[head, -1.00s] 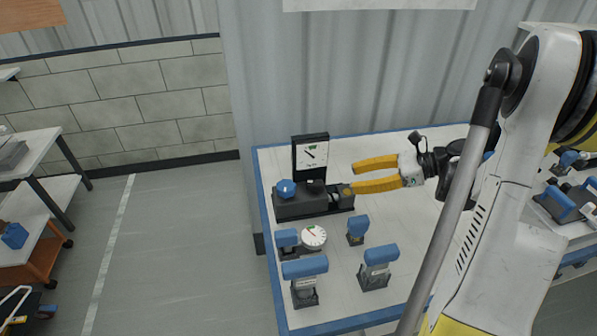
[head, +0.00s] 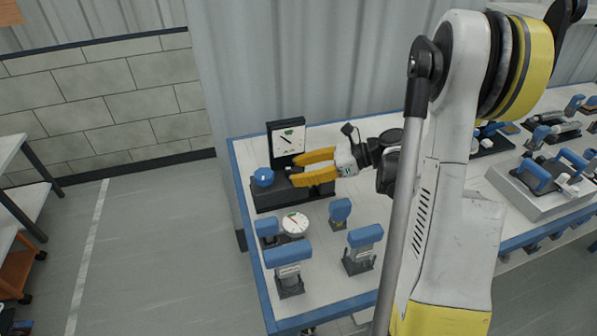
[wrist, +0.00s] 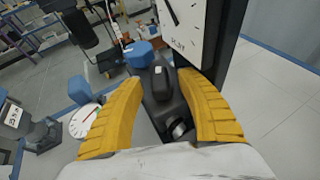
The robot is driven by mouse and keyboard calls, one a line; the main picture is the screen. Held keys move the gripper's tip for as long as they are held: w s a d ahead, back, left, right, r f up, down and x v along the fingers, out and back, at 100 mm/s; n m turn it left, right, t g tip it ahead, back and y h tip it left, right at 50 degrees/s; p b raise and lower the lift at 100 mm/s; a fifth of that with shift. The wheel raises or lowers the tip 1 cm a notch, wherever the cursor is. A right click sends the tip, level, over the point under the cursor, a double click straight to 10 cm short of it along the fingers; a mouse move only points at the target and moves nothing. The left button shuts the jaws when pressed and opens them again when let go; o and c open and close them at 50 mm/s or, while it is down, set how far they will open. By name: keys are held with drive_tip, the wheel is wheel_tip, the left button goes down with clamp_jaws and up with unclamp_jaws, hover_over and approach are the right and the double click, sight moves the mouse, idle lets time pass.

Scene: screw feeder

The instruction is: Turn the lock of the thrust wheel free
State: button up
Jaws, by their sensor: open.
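The feeder unit (head: 290,198) is a long black base on the bench, with a round blue knob at its left end (head: 264,177) and an upright black dial panel (head: 286,139) behind it. My gripper (head: 295,170) is open over the unit's right part, in front of the panel. In the wrist view, its yellow fingers (wrist: 160,78) stand on either side of a black block-like piece (wrist: 161,84), apart from it as far as I can tell. The blue knob (wrist: 138,54) is beyond the fingertips. I cannot tell which part is the lock.
A round white gauge (head: 295,224) stands in front of the unit. Several blue-topped devices (head: 288,257) occupy the bench's near part. The dial panel (wrist: 187,30) rises close beside the right finger. More fixtures stand on the bench at right (head: 545,175).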

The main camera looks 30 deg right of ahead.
clamp_jaws()
drive_tip(key=shift+n+g+y, duration=0.3)
drive_tip(key=shift+n+g, duration=0.4)
drive_tip(key=shift+g, duration=0.1)
unclamp_jaws()
drive_tip(key=shift+w, duration=0.1)
